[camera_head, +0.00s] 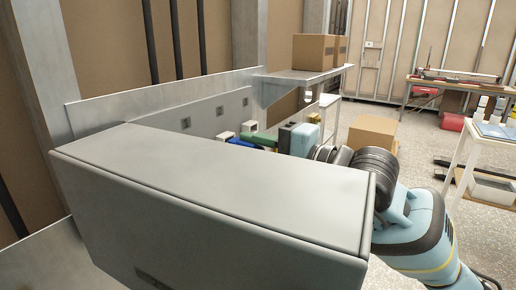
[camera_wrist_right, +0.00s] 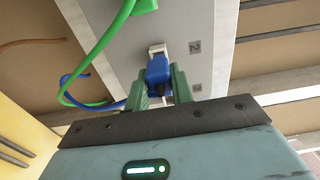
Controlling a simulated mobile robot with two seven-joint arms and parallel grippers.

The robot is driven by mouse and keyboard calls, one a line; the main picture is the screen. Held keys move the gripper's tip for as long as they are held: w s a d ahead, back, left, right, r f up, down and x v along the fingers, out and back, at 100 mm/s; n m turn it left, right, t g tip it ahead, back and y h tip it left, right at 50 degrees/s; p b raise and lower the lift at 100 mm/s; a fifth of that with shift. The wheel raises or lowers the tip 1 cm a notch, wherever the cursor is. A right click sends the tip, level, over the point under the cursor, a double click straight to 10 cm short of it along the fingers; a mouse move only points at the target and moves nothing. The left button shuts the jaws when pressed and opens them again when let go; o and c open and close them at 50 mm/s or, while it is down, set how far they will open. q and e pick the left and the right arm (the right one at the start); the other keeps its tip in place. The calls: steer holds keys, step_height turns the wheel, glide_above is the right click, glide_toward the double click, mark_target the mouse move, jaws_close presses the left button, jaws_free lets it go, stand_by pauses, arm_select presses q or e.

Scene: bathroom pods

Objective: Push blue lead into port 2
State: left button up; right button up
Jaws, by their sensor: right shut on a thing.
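The blue lead's plug (camera_wrist_right: 158,72) is between the green fingers of my right gripper (camera_wrist_right: 166,84) in the wrist view. The fingers are shut on it. Its front end meets a white port (camera_wrist_right: 157,49) on the grey panel, beside a printed mark that looks like a sideways 2 (camera_wrist_right: 195,47). I cannot tell how deep the plug sits. The blue cable curves away to the left. In the head view the blue plug (camera_head: 242,143) shows beyond the big grey box, with my right gripper (camera_head: 260,139) at it. My left gripper is not in view.
The large grey box (camera_head: 210,185) hides much of the panel (camera_head: 205,108) in the head view. Cardboard boxes (camera_head: 313,51) stand on a shelf behind.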

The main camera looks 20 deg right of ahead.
steer(key=shift+w+a, duration=0.35)
steer(key=shift+w, duration=0.1)
steer(key=shift+w+a, duration=0.25)
steer(key=o, duration=1)
steer(key=shift+o, duration=0.2)
steer(key=shift+s+d+f, duration=0.1)
steer(key=shift+s+d, duration=0.2)
steer(key=shift+d, duration=0.05)
steer(key=b+v, duration=0.1)
steer(key=v, duration=0.6)
steer(key=shift+b, duration=0.3)
